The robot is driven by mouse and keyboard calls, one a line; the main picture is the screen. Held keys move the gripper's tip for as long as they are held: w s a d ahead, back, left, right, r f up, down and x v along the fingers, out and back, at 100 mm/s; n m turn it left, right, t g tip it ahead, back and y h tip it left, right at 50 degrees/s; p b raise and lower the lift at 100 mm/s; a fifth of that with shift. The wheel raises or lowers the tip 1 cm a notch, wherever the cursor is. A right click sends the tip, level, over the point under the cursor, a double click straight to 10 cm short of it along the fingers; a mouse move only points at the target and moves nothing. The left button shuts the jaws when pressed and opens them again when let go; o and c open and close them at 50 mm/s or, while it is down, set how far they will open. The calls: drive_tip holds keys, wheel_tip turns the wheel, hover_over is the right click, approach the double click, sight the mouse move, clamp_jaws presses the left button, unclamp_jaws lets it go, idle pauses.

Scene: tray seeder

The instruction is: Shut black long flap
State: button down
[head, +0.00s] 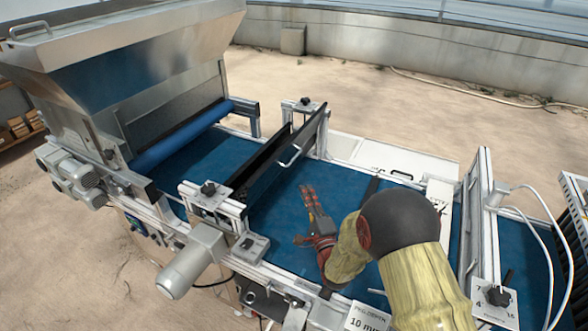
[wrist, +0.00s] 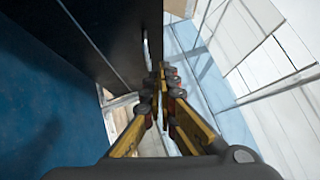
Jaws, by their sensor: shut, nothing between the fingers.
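The black long flap (head: 273,176) spans the blue belt crosswise in the middle of the machine in the head view. It stands tilted, with a dark gap between it and the bar behind. A silver handle (head: 290,158) sits on its near face. In the wrist view the flap (wrist: 105,35) is a dark panel at top left, and its handle (wrist: 146,45) shows edge-on near the fingertips. My gripper (head: 307,191) is shut and empty, just right of the flap over the belt. Its fingertips (wrist: 161,76) point toward the handle side; I cannot tell whether they touch.
A steel hopper (head: 130,45) with a blue roller (head: 180,137) stands at left. A motor (head: 195,262) and knob mount (head: 210,205) sit at the near rail. A white frame post (head: 478,200) rises at right.

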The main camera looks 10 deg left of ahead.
approach(281, 155)
drive_tip(key=w+d, duration=0.2)
drive_tip(key=w, duration=0.2)
drive_tip(key=shift+w+a+r+b, duration=0.25)
drive_tip(key=shift+w+a, duration=0.2)
drive_tip(key=shift+a, duration=0.35)
drive_tip(key=shift+w+a+r+b, duration=0.2)
drive_tip(key=shift+w+a, duration=0.25)
drive_tip(key=shift+a, duration=0.35)
drive_tip(key=shift+w+a+r+n+g+p, duration=0.3)
drive_tip(key=shift+a+r+n+g+p, duration=0.25)
drive_tip(key=shift+a, duration=0.4)
drive_tip(key=a, duration=0.1)
drive_tip(key=w+a+r+n+g+p, duration=0.1)
drive_tip(key=a+r+n+g+h, duration=0.1)
drive_tip(key=a, duration=0.1)
drive_tip(key=shift+w, duration=0.15)
drive_tip(key=w+a+f+n+g+h+p, duration=0.1)
drive_tip(key=w+a+f, duration=0.1)
drive_tip(key=a, duration=0.5)
drive_tip(key=w+a+f+n+g+h+p, duration=0.1)
drive_tip(key=w+a+f+n, duration=0.1)
drive_tip(key=a+f, duration=0.3)
drive_tip(key=shift+w+a+g, duration=0.35)
drive_tip(key=shift+w+a, duration=0.45)
drive_tip(key=shift+a, duration=0.65)
